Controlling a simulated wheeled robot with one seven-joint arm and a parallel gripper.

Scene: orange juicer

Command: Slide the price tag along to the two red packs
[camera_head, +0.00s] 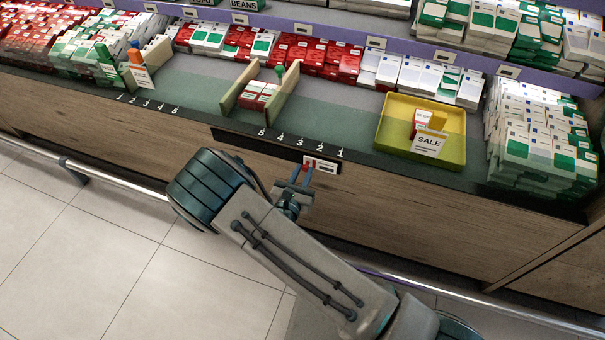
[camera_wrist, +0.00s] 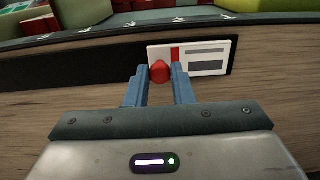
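The price tag (camera_head: 321,164) is a white card with a red stripe and a red knob, on the dark rail along the shelf front, toward the rail's right end below the numbers 2 and 1. It also shows in the wrist view (camera_wrist: 205,58). My gripper (camera_head: 303,171) is in front of the tag's left part. Its blue fingers (camera_wrist: 160,80) stand apart on either side of the red knob (camera_wrist: 160,72), with narrow gaps seeming to show. Two red-and-white packs (camera_head: 257,95) stand between light green dividers, above and left of the tag, near the number 5.
A yellow tray (camera_head: 455,145) with a SALE sign (camera_head: 429,142) and a pack sits at the right. The rail (camera_head: 245,138) left of the tag is clear. A metal bar (camera_head: 110,180) runs low along the shelf front. Rows of packs fill the back.

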